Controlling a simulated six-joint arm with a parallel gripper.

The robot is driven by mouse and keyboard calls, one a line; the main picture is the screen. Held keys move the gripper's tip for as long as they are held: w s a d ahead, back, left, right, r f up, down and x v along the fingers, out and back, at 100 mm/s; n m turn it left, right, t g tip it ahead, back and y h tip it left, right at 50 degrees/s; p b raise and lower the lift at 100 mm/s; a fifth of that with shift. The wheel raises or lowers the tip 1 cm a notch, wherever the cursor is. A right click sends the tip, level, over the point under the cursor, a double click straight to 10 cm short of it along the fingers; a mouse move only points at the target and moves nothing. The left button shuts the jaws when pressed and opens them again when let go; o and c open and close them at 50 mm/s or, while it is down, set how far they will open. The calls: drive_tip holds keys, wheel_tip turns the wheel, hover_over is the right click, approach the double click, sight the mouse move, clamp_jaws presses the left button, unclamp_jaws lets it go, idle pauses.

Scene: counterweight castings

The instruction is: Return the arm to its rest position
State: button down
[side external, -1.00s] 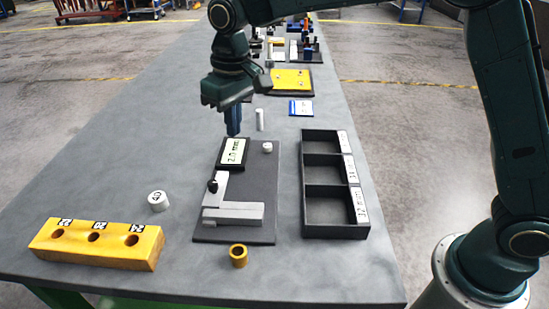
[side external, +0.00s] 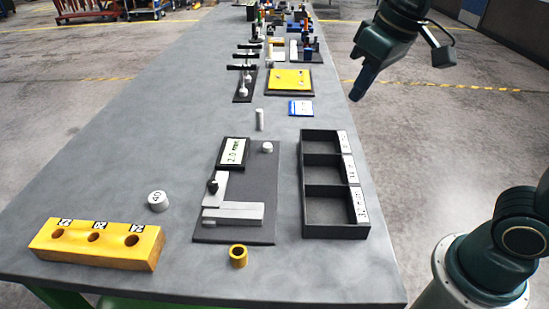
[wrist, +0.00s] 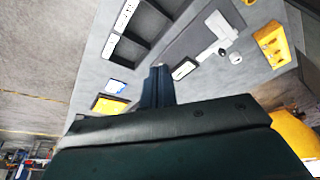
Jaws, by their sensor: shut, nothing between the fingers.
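My gripper (side external: 364,83) is at the upper right in the side view, raised and beyond the table's right edge, clear of everything on the table. Its blue fingers are shut with nothing between them. In the wrist view the shut fingers (wrist: 157,86) show at the middle, above the dark gripper body, with the table below at a slant.
On the grey table (side external: 120,150) stand a black three-compartment tray (side external: 335,231), a dark fixture plate (side external: 262,190) with a display reading 2.0 mm, a yellow block (side external: 75,252) with holes, a white "40" cylinder (side external: 158,201) and a brass ring (side external: 238,256). Several more stations lie farther back.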

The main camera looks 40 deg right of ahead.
drive_tip(key=s+d+f+t, duration=0.1)
drive_tip(key=s+d+f, duration=0.1)
drive_tip(key=s, duration=0.4)
drive_tip(key=s+d+f+m, duration=0.1)
drive_tip(key=s+d+f, duration=0.1)
drive_tip(key=s, duration=0.4)
drive_tip(key=shift+s+d+t+h, duration=0.2)
drive_tip(key=shift+t+h, duration=0.1)
drive_tip(key=shift+t, duration=0.1)
